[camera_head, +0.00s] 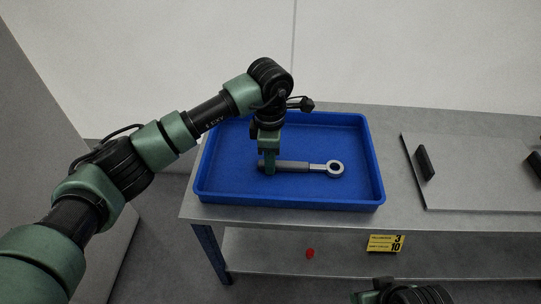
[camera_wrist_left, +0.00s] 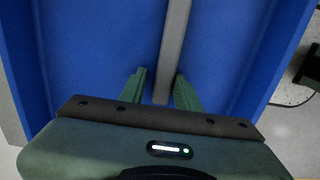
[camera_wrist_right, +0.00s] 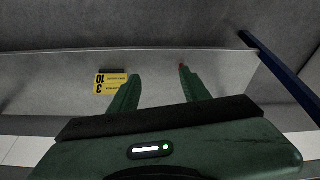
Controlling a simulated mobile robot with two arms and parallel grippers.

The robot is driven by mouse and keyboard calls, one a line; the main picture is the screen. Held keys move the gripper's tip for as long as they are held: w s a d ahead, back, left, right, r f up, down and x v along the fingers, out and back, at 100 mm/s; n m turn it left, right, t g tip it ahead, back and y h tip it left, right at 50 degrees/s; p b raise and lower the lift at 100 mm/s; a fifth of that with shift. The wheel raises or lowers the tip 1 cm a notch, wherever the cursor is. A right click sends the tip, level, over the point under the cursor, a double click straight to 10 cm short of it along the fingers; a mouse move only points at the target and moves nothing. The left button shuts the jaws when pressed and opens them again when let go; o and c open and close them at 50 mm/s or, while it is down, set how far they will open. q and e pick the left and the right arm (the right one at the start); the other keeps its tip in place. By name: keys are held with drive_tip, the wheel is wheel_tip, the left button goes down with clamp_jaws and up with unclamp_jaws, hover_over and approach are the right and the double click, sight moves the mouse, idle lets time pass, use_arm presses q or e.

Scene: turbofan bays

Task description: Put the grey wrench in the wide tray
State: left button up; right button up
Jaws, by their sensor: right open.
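The grey wrench (camera_head: 300,167), with a ring at its right end, lies along the blue wide tray (camera_head: 290,203), seemingly on its floor. My left gripper (camera_head: 268,168) reaches down into the tray at the handle's left end. In the left wrist view, the left gripper's fingers (camera_wrist_left: 160,73) stand on either side of the handle (camera_wrist_left: 172,45), with blue gaps showing between, so it is open around it. My right gripper (camera_wrist_right: 159,71) is open and empty in the right wrist view, in front of the table's lower shelf.
The tray stands on the left of a grey table (camera_head: 400,221). A grey board (camera_head: 475,180) with dark upright pieces (camera_head: 425,163) is on the right. A yellow label (camera_head: 386,243) and a small red object (camera_head: 310,253) show below the tabletop.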

use_arm(q)
wheel_tip(320, 180, up, 12)
drive_tip(key=p, duration=0.1)
drive_tip(key=shift+p, duration=0.3)
use_arm(e)
drive_tip(key=x, duration=0.6)
drive_tip(key=shift+s, duration=0.2)
drive_tip(key=shift+a+f, duration=0.1)
